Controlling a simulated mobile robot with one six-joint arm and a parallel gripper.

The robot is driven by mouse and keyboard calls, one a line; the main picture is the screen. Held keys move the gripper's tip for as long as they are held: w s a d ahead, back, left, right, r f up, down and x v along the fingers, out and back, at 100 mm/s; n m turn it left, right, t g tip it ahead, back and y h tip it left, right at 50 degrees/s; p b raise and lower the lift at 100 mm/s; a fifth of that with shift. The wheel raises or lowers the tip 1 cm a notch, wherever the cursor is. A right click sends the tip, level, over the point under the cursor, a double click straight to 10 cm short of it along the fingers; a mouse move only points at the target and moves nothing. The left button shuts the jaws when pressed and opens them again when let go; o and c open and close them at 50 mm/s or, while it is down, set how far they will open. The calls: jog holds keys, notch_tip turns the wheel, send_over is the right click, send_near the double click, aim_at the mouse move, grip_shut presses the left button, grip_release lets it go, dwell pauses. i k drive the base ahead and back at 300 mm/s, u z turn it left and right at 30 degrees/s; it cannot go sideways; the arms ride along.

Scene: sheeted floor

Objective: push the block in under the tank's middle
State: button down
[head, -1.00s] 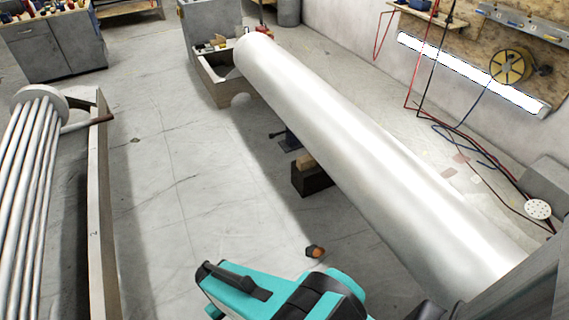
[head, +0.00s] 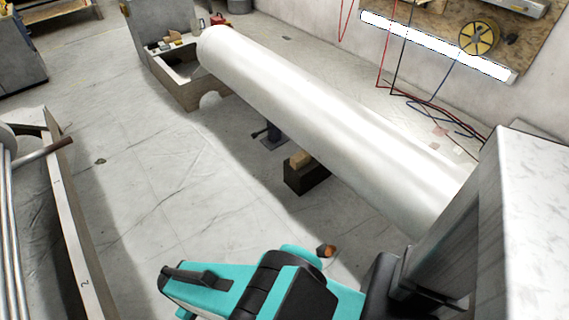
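The tank (head: 330,110) is a long pale metal cylinder lying from the far left to the near right, raised above the floor. A dark jack-like stand (head: 272,137) is farther along the tank, beyond the block. My teal and black arm fills the bottom middle, on the near side of the block and apart from it in the picture. My gripper's fingers cannot be made out.
A grey cradle (head: 181,92) holds the tank's far end. A large grey block-like body (head: 530,210) covers the near right. A small orange-brown item (head: 326,250) shows beside my arm. A rack with pipes (head: 70,215) stands left. The floor between rack and tank is mostly clear.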

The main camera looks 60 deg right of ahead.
aim_at(298, 161)
jog(key=z, duration=0.15)
jog(key=i, duration=0.9)
jog(key=z, duration=0.2)
